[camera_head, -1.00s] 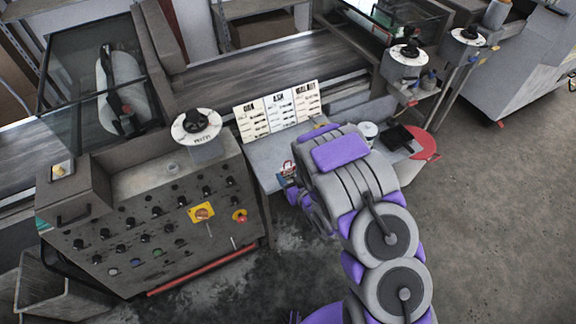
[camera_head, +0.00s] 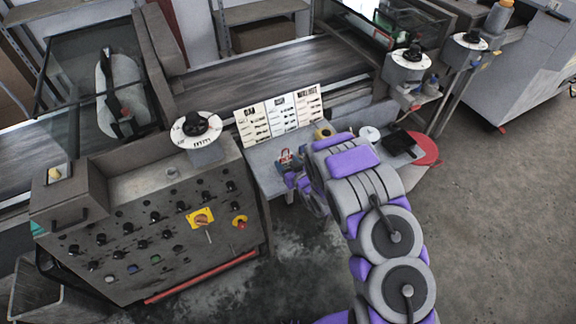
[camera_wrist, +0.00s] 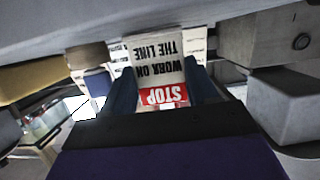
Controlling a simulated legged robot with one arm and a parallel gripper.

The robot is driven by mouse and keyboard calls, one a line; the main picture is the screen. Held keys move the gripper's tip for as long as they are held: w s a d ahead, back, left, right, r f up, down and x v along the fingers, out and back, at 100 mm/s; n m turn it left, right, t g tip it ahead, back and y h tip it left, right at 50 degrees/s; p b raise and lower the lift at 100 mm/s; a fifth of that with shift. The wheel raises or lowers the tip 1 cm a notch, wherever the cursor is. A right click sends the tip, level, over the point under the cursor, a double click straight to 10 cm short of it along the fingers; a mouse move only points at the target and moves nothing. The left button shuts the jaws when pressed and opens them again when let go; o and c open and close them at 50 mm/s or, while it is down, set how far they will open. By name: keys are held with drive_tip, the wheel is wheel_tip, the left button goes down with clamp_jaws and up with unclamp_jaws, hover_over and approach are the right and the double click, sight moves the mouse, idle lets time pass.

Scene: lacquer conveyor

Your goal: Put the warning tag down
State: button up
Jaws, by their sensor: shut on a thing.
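The warning tag (camera_wrist: 160,68) is white with a red band and reads STOP and WORK ON THE LINE, upside down in the wrist view. My gripper (camera_wrist: 162,88) is shut on it, with a dark blue finger at each side. In the head view the tag (camera_head: 286,157) is a small red and white patch at my gripper (camera_head: 292,170), by the left part of the grey side table (camera_head: 262,158). My arm hides part of this table. I cannot tell whether the tag touches the tabletop.
A sample board (camera_head: 280,115) with wood names stands at the table's back. The control console (camera_head: 150,225) stands left.

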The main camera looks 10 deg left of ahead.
drive_tip(key=shift+a+f, duration=0.1)
drive_tip(key=shift+a, duration=0.5)
drive_tip(key=o, duration=0.7)
drive_tip(key=shift+c, duration=0.2)
drive_tip(key=o, duration=0.4)
drive_tip(key=shift+d, duration=0.7)
drive_tip(key=shift+s+a, duration=0.2)
drive_tip(key=shift+s, duration=0.25)
drive_tip(key=p+v, duration=0.2)
drive_tip(key=v, duration=0.9)
